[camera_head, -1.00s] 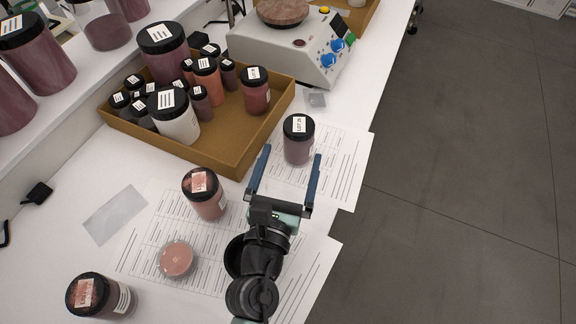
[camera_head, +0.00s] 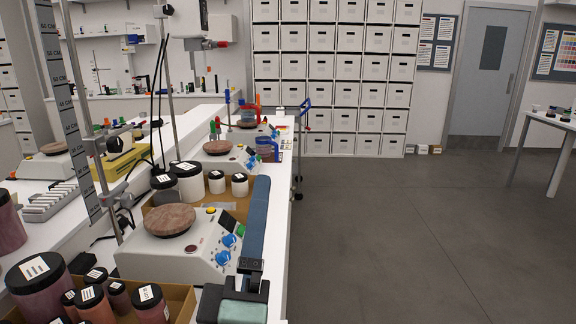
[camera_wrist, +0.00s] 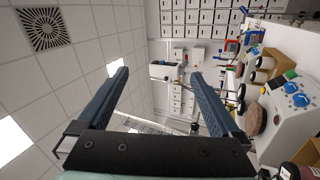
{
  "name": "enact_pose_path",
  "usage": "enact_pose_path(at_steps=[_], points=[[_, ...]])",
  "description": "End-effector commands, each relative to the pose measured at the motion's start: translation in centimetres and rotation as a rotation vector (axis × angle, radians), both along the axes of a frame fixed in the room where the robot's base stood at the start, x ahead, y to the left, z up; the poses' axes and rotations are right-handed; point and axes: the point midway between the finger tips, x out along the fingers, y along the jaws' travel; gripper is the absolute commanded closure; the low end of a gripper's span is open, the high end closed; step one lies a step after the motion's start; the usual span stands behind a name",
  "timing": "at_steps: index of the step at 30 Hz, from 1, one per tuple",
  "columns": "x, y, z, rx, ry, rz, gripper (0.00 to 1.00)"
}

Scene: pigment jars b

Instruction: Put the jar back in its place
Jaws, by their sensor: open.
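My gripper (camera_wrist: 162,82) is open and empty in the wrist view, its two blue fingers wide apart with only ceiling and far shelving between them. In the head view my gripper (camera_head: 260,190) is raised and seen edge-on, right of the hotplate. A dark-lidded jar with a white label (camera_head: 150,304) stands in the near cardboard box (camera_head: 184,306) at the lower left, among several other dark-lidded jars. I cannot tell which jar the task means. The papers and the loose jars on the near bench are outside the head view.
A white hotplate (camera_head: 190,250) with a round brown top stands beside my gripper. Behind it, white jars (camera_head: 188,184) stand in another cardboard box. A grey ruler post (camera_head: 72,120) rises on the left. Open floor (camera_head: 400,235) lies to the right.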

Motion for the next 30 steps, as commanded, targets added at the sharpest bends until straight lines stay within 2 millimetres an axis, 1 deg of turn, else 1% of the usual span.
enact_pose_path(at_steps=[1, 2, 3, 5, 6, 9, 12, 15, 18, 26, 29, 30], points=[[-0.6, -1.1, 3.8, 0.169, -0.073, 0.066, 0.0], [-1.1, -1.5, 5.6, 0.274, -0.11, 0.119, 0.0], [-1.8, -2.0, 8.0, 0.408, -0.156, 0.195, 0.0], [-3.1, -2.7, 11.4, 0.592, -0.221, 0.317, 0.0], [-4.0, -3.1, 13.4, 0.701, -0.259, 0.401, 0.0], [-6.4, -3.5, 17.5, 0.917, -0.326, 0.599, 0.0], [-8.3, -3.6, 20.1, 1.056, -0.359, 0.752, 0.0], [-9.4, -3.6, 21.4, 1.132, -0.366, 0.841, 0.0], [-9.8, -3.6, 21.8, 1.16, -0.369, 0.875, 0.0], [-9.7, -3.6, 21.8, 1.162, -0.367, 0.876, 0.0], [-9.7, -3.6, 22.8, 1.161, -0.367, 0.874, 0.0], [-9.7, -3.6, 23.5, 1.161, -0.367, 0.874, 0.0]])
